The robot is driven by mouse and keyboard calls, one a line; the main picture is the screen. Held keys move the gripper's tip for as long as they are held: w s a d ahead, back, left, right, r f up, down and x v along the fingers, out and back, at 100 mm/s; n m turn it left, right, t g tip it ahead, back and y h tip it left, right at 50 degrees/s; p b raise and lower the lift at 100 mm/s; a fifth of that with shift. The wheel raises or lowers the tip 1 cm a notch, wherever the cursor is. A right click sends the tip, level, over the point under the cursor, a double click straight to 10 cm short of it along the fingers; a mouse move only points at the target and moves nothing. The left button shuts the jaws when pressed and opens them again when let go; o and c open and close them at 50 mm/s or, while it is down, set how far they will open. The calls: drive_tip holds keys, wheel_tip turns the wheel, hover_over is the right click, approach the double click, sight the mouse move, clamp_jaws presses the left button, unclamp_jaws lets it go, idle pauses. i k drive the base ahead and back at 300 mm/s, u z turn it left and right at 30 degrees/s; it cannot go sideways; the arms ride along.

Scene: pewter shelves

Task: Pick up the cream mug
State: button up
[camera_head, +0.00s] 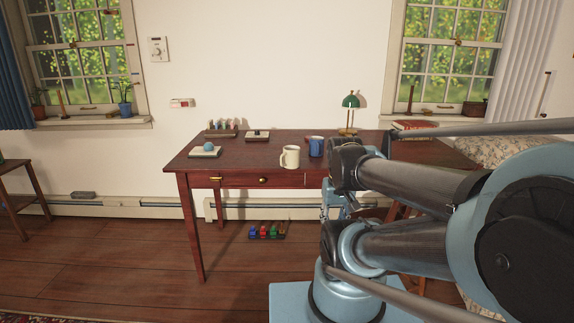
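The cream mug (290,157) stands upright on the dark red wooden desk (240,158), close to its front edge. Its handle points to the left. A blue mug (316,147) stands just right of it and slightly farther back, with a small gap between them. My arm fills the right side of the view, and its links reach in to the right of the mugs. I cannot make out my gripper's fingers. Nothing hides the cream mug.
A green-shaded lamp (350,112) stands at the desk's back. A board with a blue ball (208,148), a small dark-topped block (256,136) and a rack (222,128) sit on the left. A red book (414,126) lies at right. Colored items (266,231) rest on the floor below.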

sight(291, 155)
drive_tip(key=u, duration=1.75)
drive_tip(key=k, duration=0.75)
drive_tip(key=z, duration=0.15)
